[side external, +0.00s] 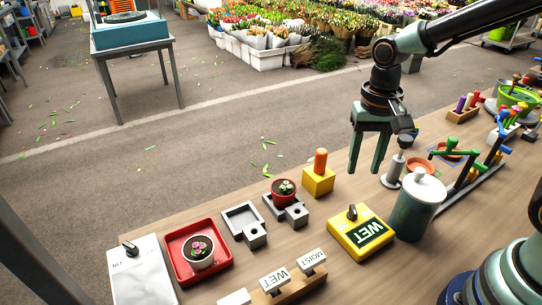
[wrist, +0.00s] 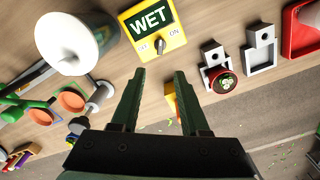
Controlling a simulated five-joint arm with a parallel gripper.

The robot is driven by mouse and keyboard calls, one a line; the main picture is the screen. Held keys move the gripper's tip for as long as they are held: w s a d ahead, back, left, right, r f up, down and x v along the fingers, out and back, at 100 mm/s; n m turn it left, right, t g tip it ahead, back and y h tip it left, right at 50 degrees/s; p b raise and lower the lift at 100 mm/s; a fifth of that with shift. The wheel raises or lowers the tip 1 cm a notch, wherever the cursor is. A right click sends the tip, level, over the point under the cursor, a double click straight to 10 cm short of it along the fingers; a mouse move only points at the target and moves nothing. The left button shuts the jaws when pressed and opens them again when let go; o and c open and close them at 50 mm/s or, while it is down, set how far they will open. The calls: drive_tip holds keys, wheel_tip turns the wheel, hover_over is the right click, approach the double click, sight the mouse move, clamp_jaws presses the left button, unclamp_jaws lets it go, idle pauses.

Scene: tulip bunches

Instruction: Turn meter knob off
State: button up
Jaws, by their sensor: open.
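The meter (side external: 360,234) is a yellow box with a dark green display reading WET, on the table in front of my gripper.
A green canister with a white lid (side external: 416,207) stands close right of the meter. A yellow block with an orange peg (side external: 319,175) stands behind left. A potted plant (side external: 284,190) and a red tray (side external: 180,270) lie left. A marble panel (side external: 140,275) has another black knob.

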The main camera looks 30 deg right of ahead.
sight(353, 206)
wheel_tip(353, 206, down, 12)
drive_tip(key=shift+r, duration=0.25)
idle(0.3)
clamp_jaws()
